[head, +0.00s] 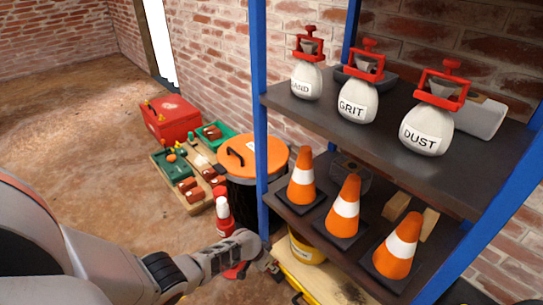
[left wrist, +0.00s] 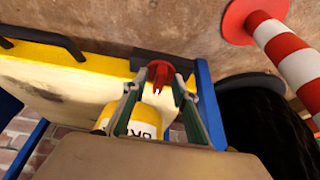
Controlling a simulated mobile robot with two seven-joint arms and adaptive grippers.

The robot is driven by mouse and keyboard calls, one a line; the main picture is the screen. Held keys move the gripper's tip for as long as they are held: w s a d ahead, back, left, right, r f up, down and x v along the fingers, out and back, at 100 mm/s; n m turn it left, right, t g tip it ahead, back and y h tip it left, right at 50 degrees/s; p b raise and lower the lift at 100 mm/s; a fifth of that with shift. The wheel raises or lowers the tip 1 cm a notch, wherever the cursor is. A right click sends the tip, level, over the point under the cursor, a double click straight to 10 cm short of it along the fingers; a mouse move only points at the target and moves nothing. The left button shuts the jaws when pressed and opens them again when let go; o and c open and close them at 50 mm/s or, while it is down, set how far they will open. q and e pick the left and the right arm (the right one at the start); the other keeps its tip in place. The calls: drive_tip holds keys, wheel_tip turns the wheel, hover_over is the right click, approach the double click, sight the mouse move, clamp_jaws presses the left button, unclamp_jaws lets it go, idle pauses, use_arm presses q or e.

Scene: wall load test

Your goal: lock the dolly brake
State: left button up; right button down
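The dolly (head: 300,272) is a pale, yellow-edged deck low under the shelf; its deck (left wrist: 60,75) fills the left of the left wrist view. A red brake lever (left wrist: 160,72) stands at its edge, beside a black block. My left gripper (left wrist: 157,88) is open, with a finger on either side of the red lever and a gap visible on the left; I cannot tell whether either finger touches it. In the head view my left gripper (head: 270,265) is at the dolly's near left corner and hides the lever. My right gripper is not in view.
A blue-posted shelf (head: 450,180) stands over the dolly with weighted bags and orange cones (head: 345,208). A yellow bucket (head: 306,247) is on the dolly. A red-white post (head: 223,208) and an orange-lidded bin (head: 255,155) stand close left. The floor at left is open.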

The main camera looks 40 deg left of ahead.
use_arm(q)
clamp_jaws()
